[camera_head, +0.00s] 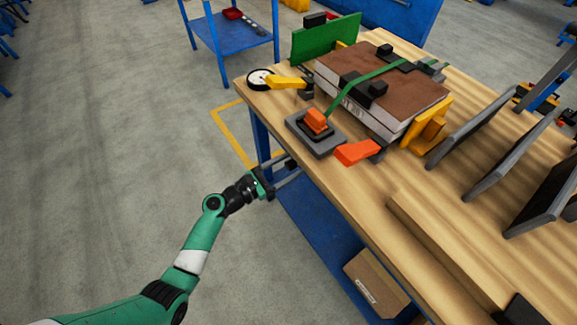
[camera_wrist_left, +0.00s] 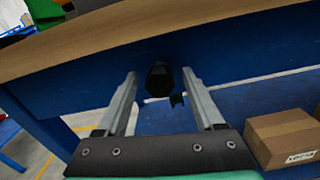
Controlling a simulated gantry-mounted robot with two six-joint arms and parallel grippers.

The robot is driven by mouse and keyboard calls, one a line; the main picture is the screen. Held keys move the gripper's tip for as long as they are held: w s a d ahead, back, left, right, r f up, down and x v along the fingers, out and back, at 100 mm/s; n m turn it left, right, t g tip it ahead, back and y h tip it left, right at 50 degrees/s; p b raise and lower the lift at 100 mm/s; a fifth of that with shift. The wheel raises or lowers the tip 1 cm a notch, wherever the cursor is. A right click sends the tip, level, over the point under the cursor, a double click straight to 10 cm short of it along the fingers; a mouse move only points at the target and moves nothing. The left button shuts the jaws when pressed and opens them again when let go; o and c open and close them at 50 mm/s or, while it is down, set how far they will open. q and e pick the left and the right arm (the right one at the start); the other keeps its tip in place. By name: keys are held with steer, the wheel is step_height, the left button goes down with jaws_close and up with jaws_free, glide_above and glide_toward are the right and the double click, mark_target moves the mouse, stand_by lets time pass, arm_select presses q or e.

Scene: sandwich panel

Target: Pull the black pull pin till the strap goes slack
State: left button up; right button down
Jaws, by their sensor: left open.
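The black pull pin (camera_wrist_left: 158,80) shows in the left wrist view as a round knob under the table edge, with a small dark piece beside it. My left gripper (camera_wrist_left: 162,76) is open, with one finger on each side of the knob and visible gaps to both. In the head view my left gripper (camera_head: 289,165) is at the table's front edge, below the grey base with the orange block. The green strap (camera_head: 360,82) runs over the brown-topped panel stack (camera_head: 390,75) and slants down to this base; it looks straight. My right gripper is not in view.
On the wooden table (camera_head: 345,195) are an orange-red lever (camera_head: 357,152), a round gauge (camera_head: 259,79), yellow clamps (camera_head: 425,128) and several upright grey dividers (camera_head: 480,130). A cardboard box (camera_wrist_left: 285,138) sits on the blue shelf below. Floor to the left is clear.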

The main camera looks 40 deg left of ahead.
arm_select(q)
jaws_close()
stand_by(1.3)
